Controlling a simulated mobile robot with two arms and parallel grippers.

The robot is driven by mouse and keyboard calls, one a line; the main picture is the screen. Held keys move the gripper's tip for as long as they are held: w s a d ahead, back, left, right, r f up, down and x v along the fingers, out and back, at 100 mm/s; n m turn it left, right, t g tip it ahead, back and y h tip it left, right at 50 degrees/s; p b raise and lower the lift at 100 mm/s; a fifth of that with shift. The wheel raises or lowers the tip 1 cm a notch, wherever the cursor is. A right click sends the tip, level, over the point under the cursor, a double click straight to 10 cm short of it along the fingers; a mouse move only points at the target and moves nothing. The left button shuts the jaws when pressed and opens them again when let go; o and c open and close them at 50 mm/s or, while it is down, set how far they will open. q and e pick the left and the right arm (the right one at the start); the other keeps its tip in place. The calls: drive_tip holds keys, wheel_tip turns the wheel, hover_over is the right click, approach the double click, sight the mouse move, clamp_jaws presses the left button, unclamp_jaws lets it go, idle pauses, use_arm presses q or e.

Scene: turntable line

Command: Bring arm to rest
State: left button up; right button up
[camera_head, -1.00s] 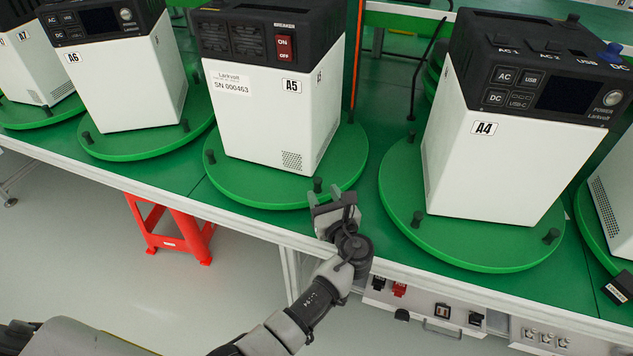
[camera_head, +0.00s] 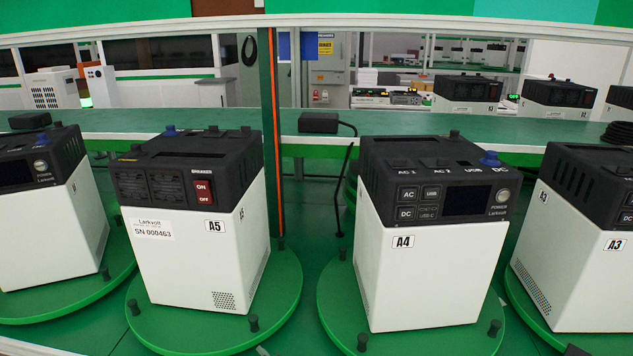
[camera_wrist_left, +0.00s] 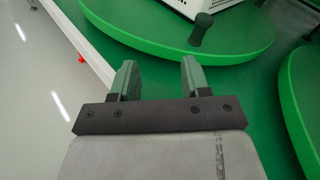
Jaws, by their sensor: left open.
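My left gripper (camera_wrist_left: 158,80) shows in the left wrist view. Its two fingers are apart with nothing between them. It is over the green line surface near the table's white front edge, close to a green turntable (camera_wrist_left: 150,42) with a dark peg (camera_wrist_left: 200,29). Neither arm is visible in the head view now, and my right gripper is in no view.
In the head view, power station A5 (camera_head: 185,250) and A4 (camera_head: 430,270) stand upright on green turntables. A3 (camera_head: 580,270) stands at the right and another unit (camera_head: 50,240) at the left. A green post (camera_head: 270,130) rises behind A5. A back shelf (camera_head: 400,132) holds a black box (camera_head: 318,122).

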use_arm(q)
drive_tip(key=s+a+f+n+g+h, duration=0.2)
drive_tip(key=s+a+f+n+g, duration=0.3)
drive_tip(key=s+n, duration=0.3)
drive_tip(key=s+a+r+n+g+h, duration=0.15)
drive_tip(key=s+n+h, duration=0.25)
drive_tip(key=s+n, duration=0.5)
drive_tip(key=s+r+n+g+h, duration=0.1)
drive_tip(key=s+n+g+h, duration=0.1)
drive_tip(key=s+n+h, duration=0.6)
drive_tip(key=s+f+m+g+y+p, duration=0.1)
drive_tip(key=s+f+m+g+y, duration=0.2)
drive_tip(key=f, duration=2.3)
drive_tip(key=s+a+f, duration=0.3)
drive_tip(key=s+f, duration=1)
drive_tip(key=s, duration=0.3)
drive_tip(key=shift+s+f+p, duration=0.25)
drive_tip(key=shift+f+p, duration=0.1)
